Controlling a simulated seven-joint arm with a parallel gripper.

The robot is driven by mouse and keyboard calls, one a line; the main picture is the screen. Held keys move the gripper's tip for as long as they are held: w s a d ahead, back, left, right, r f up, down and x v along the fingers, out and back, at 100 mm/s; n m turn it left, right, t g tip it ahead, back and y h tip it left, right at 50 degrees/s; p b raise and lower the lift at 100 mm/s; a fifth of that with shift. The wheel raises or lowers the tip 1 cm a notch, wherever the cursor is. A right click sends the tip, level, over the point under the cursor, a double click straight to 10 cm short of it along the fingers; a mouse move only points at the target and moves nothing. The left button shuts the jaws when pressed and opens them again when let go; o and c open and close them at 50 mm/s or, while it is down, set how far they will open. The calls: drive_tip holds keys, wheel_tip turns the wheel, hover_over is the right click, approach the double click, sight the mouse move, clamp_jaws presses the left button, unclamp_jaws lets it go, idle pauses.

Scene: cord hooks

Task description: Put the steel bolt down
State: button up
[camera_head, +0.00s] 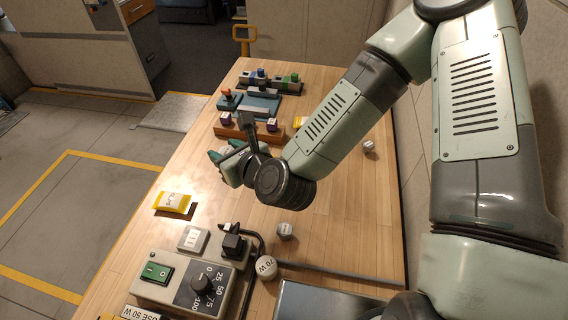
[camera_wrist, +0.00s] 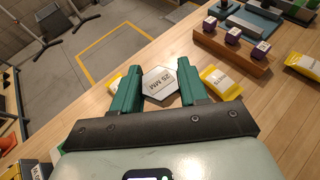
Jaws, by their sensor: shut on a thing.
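The steel bolt (camera_wrist: 160,84) shows in the wrist view as a grey hexagonal head with "25 MM" printed on it. It sits between the two green fingers of my gripper (camera_wrist: 160,90), which is shut on it. The bolt's shank is hidden behind the head. In the head view my gripper (camera_head: 222,158) is over the left part of the wooden table (camera_head: 160,262), and the bolt cannot be made out there. The gap between the bolt and the table cannot be judged.
A wooden block with purple-and-white cubes (camera_wrist: 231,38) stands beyond my gripper. Yellow packets lie nearby, one at the table's left edge (camera_head: 173,202) and one right of my fingers (camera_wrist: 222,82). A grey dial box (camera_head: 190,283) with a black cord stands at the front.

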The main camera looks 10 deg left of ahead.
drive_tip(key=w+d+f+m+t+h, duration=0.4)
drive_tip(key=w+d+f+m+h, duration=0.15)
drive_tip(key=w+d, duration=0.35)
drive_tip(key=m+h, duration=1.1)
drive_tip(key=h, duration=0.1)
hover_over(365, 181)
wheel_tip(365, 181, down, 7)
drive_tip(key=shift+w+f, duration=0.1)
drive_tip(key=shift+f, duration=2.45)
drive_tip(key=shift+f, duration=0.2)
drive_tip(key=o, duration=1.1)
